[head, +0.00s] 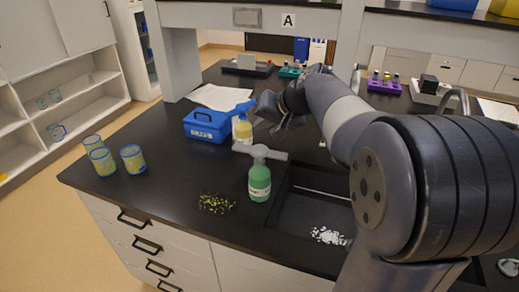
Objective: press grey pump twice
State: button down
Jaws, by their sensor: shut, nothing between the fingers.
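A green bottle (259,184) with a grey pump head (261,152) stands upright on the black bench, beside the left edge of the sink. A second bottle with a pale yellow body (242,131) and a blue pump head (241,108) stands just behind it. My gripper (276,122) is shut and empty. In the picture it is above and slightly right of the grey pump head, close to the blue pump; I see no contact with the grey pump. My arm comes in from the right.
A blue box (206,125) stands left of the bottles. Several yellow-blue cups (133,159) stand at the bench's left end. Green bits (216,203) lie in front. The sink (300,215) holds white pieces (329,236). A shelf (250,17) spans the back.

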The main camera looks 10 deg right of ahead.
notch_tip(320, 180, up, 4)
jog(key=p, duration=0.4)
send_over(262, 151)
jog(key=shift+f, duration=0.1)
notch_tip(262, 151, down, 9)
jog(key=b, duration=0.7)
dwell(2.0)
jog(key=shift+f+b, duration=0.3)
jog(key=shift+b, duration=0.3)
